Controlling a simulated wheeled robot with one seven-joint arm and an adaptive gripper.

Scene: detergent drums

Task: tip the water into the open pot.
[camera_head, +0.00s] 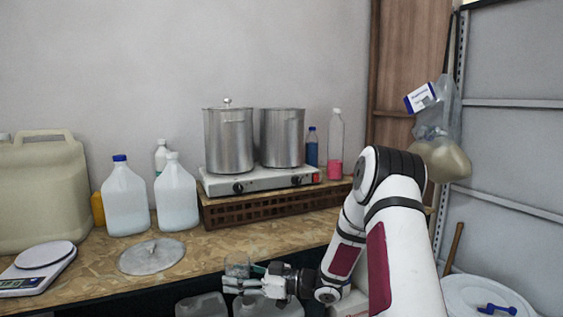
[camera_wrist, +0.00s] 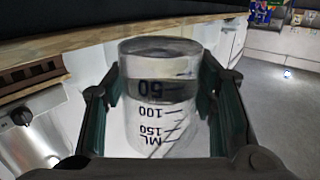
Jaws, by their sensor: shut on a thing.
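My gripper (camera_head: 240,284) is shut on a clear glass beaker (camera_head: 237,263) near the table's front edge, well below and in front of the pots. In the wrist view the beaker (camera_wrist: 160,110) sits between both fingers, with volume marks on its wall and clear water inside. It looks about upright in the head view. The open pot (camera_head: 282,138) is the right one of two steel pots on the hotplate (camera_head: 260,180); its inside is hidden from this height. The left pot (camera_head: 229,140) has a knobbed lid on. A loose round lid (camera_head: 152,257) lies flat on the table.
The hotplate stands on a brown slatted riser (camera_head: 265,208). Clear jugs (camera_head: 125,200) stand left of it, and a bottle with pink liquid (camera_head: 335,150) stands right. A scale (camera_head: 38,267) and a beige canister (camera_head: 40,195) are far left. The table's front middle is mostly bare.

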